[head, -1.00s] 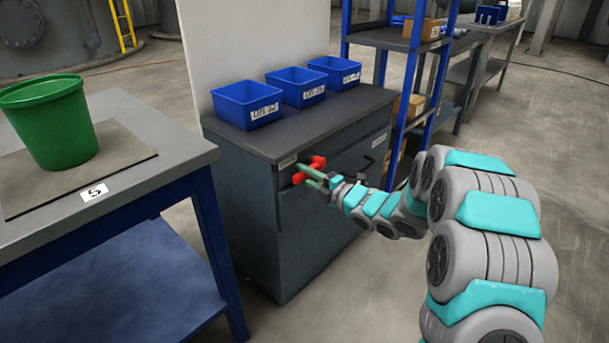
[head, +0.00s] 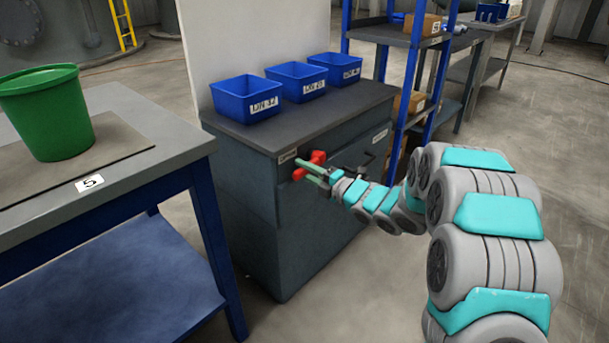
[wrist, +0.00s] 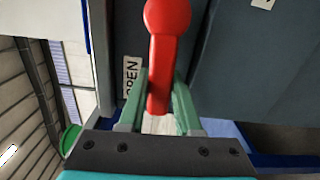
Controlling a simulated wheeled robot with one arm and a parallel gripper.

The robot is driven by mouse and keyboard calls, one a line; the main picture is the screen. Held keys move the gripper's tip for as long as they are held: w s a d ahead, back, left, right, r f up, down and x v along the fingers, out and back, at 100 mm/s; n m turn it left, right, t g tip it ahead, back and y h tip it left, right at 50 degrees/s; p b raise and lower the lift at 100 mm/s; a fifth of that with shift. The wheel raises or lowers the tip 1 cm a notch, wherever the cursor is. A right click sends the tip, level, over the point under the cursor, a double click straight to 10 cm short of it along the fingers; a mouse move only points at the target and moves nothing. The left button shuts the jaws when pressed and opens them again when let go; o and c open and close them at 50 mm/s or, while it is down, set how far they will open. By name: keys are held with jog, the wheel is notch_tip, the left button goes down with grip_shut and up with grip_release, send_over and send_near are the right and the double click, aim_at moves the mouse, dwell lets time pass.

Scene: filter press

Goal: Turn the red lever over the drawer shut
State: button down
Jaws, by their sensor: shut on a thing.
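The red lever (head: 317,157) is on the upper front of the grey cabinet, below its top edge. My gripper (head: 311,168) is shut on the lever, with its green fingers on either side of it. In the wrist view the lever (wrist: 166,48) runs between the fingers (wrist: 158,98), its round end beyond the tips. A label reading "OPEN" (wrist: 131,76) is beside it. The drawer front, with a dark handle (head: 367,160), is to the right of the lever. My gripper and wrist hide part of it.
Several blue bins, one at the left (head: 247,98), stand on the cabinet top (head: 340,115). A table (head: 180,140) with a green bucket (head: 45,112) stands at the left. Blue shelving (head: 412,75) stands behind at the right. Floor shows between table and cabinet.

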jog(key=shift+d+f+n+b, duration=0.1)
jog(key=shift+f+n+b, duration=0.9)
jog(key=shift+b, duration=1.85)
jog(key=shift+r, duration=0.2)
jog(key=c, duration=0.6)
grip_release()
